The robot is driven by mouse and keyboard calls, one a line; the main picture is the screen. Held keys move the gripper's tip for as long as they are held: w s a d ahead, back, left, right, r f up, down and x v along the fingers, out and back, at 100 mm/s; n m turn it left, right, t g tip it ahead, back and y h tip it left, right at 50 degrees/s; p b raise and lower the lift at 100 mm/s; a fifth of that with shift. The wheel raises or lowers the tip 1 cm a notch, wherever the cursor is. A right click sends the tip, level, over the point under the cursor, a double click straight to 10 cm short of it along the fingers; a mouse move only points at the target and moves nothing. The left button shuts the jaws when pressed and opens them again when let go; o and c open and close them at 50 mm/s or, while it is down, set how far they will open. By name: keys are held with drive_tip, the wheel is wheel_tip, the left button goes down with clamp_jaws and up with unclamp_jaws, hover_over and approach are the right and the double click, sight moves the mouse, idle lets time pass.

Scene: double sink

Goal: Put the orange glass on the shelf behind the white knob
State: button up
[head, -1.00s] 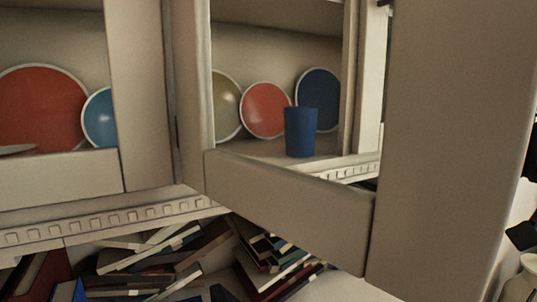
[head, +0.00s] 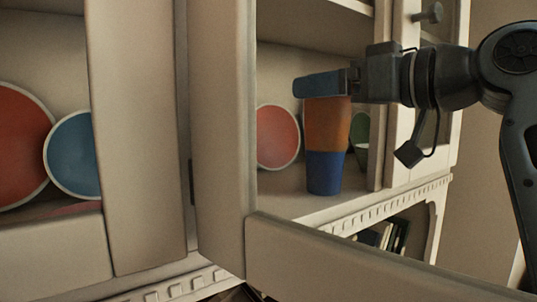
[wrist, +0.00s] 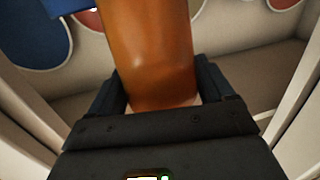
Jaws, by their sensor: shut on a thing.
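The orange glass (head: 327,126) is held in my gripper (head: 325,84) inside the open cabinet, in front of the back wall. In the wrist view, the orange glass (wrist: 155,50) fills the space between the dark fingers. A blue cup (head: 325,174) stands on the cabinet shelf (head: 290,206) directly below the orange glass in the picture. I cannot tell whether the two touch or the orange glass hangs in front. A round knob (head: 431,12), greyish in this light, sits on the cabinet front at upper right.
An open door (head: 222,130) with its lower rail (head: 380,262) crosses the foreground. A red plate (head: 278,137) leans inside left of the glass, and a green dish (head: 361,130) shows partly at right. A blue plate (head: 72,155) stands in the left compartment.

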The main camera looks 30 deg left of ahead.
drive_tip(key=shift+s+a+f+p, duration=0.4)
drive_tip(key=shift+s+a+f, duration=0.1)
drive_tip(key=shift+a+f, duration=0.85)
drive_tip(key=shift+s+a+f+p, duration=0.45)
drive_tip(key=shift+a+f, duration=0.55)
drive_tip(key=shift+f, duration=0.5)
drive_tip(key=shift+s+a+f+p, duration=0.35)
drive_tip(key=shift+s+a+f, duration=0.15)
drive_tip(key=shift+a+f, duration=0.85)
drive_tip(key=shift+d+f, duration=0.15)
drive_tip(key=shift+f, duration=0.2)
drive_tip(key=o, duration=1.1)
drive_tip(key=shift+c, duration=0.2)
drive_tip(key=shift+r, duration=0.2)
drive_tip(key=b+v, duration=0.2)
drive_tip(key=v, duration=1)
drive_tip(key=shift+b, duration=0.3)
